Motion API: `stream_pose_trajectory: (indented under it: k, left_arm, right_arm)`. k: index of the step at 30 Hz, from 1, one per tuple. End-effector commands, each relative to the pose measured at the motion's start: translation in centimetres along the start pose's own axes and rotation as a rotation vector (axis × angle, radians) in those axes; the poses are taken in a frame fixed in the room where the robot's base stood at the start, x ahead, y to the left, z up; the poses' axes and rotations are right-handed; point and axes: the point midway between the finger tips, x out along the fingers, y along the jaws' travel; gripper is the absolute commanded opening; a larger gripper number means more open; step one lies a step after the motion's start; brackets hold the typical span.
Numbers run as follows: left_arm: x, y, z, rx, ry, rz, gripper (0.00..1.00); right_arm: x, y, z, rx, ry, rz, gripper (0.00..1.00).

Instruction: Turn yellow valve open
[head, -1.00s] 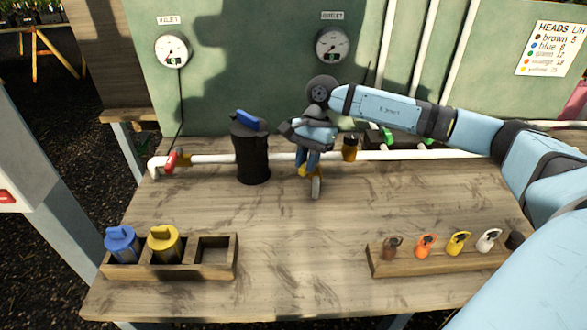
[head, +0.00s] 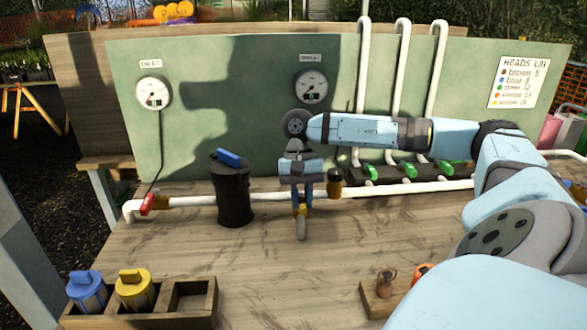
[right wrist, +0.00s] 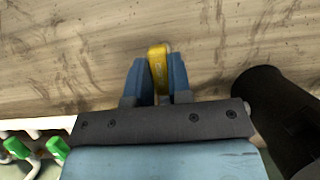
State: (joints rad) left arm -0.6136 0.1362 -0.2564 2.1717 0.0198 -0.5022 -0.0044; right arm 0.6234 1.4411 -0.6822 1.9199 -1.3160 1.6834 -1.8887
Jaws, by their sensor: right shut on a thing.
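The yellow valve's handle (right wrist: 158,68) shows in the right wrist view, a narrow yellow lever between two blue fingers. My right gripper (head: 301,204) is shut on it, pointing down in front of the white pipe. In the head view only a little of the yellow handle (head: 300,211) shows below the fingers. A grey rounded piece (head: 301,229) stands just below it; how the two join is unclear. The valve's body is mostly hidden by the gripper. My left gripper is not in view.
A black canister (head: 234,198) with a blue top stands close left of the gripper. A red valve (head: 148,203) sits on the pipe further left; green valves (head: 409,169) are at right. A wooden tray (head: 190,322) holds blue and yellow cartridges. The bench middle is clear.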

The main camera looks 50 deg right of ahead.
Motion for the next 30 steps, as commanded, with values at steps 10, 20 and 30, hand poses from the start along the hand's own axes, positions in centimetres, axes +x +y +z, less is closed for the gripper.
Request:
stream_pose_trajectory:
  k: [10, 20, 30]
  left_arm:
    - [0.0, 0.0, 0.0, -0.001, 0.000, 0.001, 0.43]
    - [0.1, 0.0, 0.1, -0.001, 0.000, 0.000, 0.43]
    - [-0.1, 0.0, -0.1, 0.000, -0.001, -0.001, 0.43]
  right_arm:
    - [-0.1, 0.2, 0.0, -0.008, 0.002, 0.002, 0.00]
    - [-0.1, 0.1, 0.0, -0.007, 0.001, 0.002, 0.45]
    - [-1.7, 0.1, 0.0, -0.007, 0.002, 0.000, 0.45]
